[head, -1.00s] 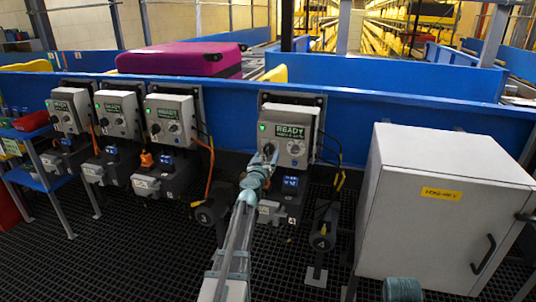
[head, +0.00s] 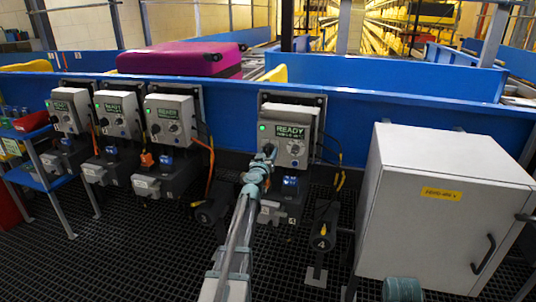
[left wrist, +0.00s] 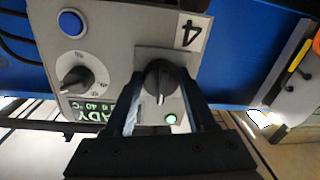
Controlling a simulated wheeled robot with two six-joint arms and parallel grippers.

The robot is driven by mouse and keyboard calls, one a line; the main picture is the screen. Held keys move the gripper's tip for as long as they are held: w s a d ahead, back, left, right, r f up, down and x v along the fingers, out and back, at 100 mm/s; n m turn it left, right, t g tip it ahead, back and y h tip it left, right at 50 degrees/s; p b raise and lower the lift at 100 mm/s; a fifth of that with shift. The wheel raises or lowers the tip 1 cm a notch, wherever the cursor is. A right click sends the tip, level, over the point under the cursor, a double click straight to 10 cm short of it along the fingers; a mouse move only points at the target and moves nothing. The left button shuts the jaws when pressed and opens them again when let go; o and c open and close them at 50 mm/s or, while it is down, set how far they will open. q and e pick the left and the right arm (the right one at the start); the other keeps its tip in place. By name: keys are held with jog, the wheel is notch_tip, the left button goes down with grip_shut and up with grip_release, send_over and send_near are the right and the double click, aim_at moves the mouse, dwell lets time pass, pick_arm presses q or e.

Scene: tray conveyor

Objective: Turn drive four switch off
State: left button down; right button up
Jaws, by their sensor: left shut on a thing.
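The drive four box (head: 308,149) is a grey panel with a green READY display (head: 290,132) and a lit green lamp. Its black switch knob (left wrist: 158,76) shows in the left wrist view, on a plate beside the label 4 (left wrist: 190,33). My left gripper (head: 267,154) is at the lower left of this panel. In the left wrist view its fingers (left wrist: 164,98) lie on both sides of the knob, shut on it. The knob's white mark points toward the lit green lamp (left wrist: 171,118). In the head view my gripper mostly hides the knob.
A second dial (left wrist: 75,78) and a blue button (left wrist: 71,22) sit beside the switch. Similar drive boxes (head: 170,120) stand to the left. A grey cabinet (head: 425,220) stands at right. Cables hang right of the drive four box. A magenta suitcase (head: 180,58) lies on the conveyor.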

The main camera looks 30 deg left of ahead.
pick_arm(q)
jog(key=shift+n, duration=0.3)
jog(key=n, duration=0.3)
jog(key=shift+r+n+p, duration=0.1)
jog(key=shift+n+p, duration=0.2)
jog(key=shift+p, duration=0.1)
jog(key=n, duration=0.4)
jog(key=shift+d+r+g+h+p, duration=0.1)
jog(key=shift+g+h+p, duration=0.2)
jog(key=shift+p, duration=0.05)
jog(key=n, duration=0.4)
jog(key=shift+n+h, duration=0.3)
jog(key=shift+r+n+p, duration=0.15)
jog(key=shift+n+p, duration=0.25)
jog(key=shift+n, duration=1.7)
jog(key=shift+h, duration=0.3)
jog(key=shift+s, duration=0.1)
jog(key=shift+c, duration=1.1)
grip_release()
